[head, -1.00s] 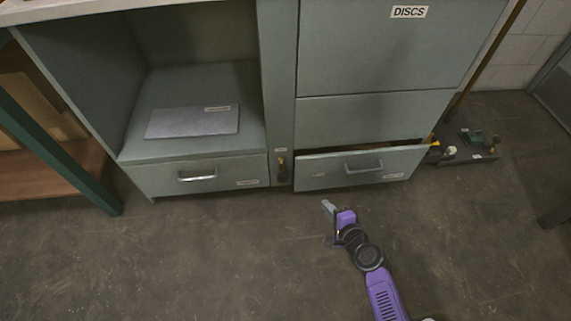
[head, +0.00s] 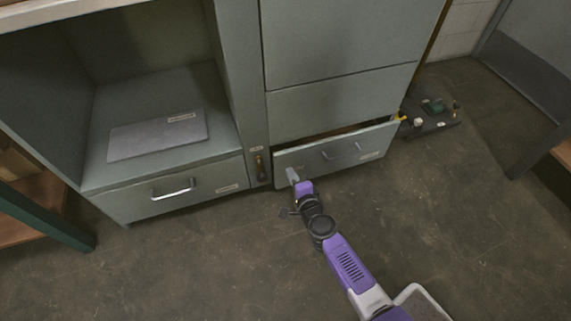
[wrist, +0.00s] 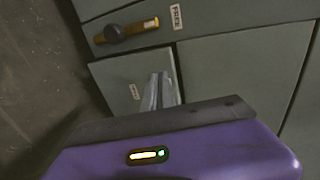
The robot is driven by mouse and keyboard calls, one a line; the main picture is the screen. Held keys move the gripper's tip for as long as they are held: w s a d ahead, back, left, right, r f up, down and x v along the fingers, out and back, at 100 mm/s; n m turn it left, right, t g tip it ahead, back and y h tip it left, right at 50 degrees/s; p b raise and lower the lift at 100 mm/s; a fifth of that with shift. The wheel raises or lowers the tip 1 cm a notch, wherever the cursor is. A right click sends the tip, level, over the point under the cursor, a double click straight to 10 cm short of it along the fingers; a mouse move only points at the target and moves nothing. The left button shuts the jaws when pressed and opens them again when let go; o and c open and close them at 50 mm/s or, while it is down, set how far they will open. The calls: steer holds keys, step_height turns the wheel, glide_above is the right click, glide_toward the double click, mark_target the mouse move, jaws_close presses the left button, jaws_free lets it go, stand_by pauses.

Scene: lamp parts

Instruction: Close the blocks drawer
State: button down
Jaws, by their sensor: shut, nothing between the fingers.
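A grey drawer (head: 350,154) at the bottom right of the cabinet stands partly open, with a dark gap along its top edge. It has a bar handle and a small label too small to read. My gripper (head: 292,175) is shut and empty, its fingertips at the left end of this drawer's front. In the wrist view the shut fingers (wrist: 161,90) lie in front of a grey panel (wrist: 112,72) with a small label, apparently the same drawer front. I cannot tell whether they touch it.
Another drawer (head: 205,190) at the lower left looks shut. A dark-handled fixture (head: 260,167) hangs on the post between them. A low dark tray (head: 436,122) with small objects sits on the floor at the right. The floor in front is clear.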

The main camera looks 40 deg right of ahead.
mark_target(283, 157)
steer(key=shift+r+b+x, duration=0.15)
steer(key=shift+r+x, duration=0.05)
steer(key=shift+x, duration=0.75)
steer(key=shift+r+b+x, duration=0.1)
steer(key=shift+r+x, duration=0.05)
steer(key=shift+x, duration=0.8)
steer(key=shift+r+b+x, duration=0.15)
steer(key=shift+r+x, duration=0.05)
steer(key=shift+x, duration=0.75)
steer(key=shift+w, duration=0.2)
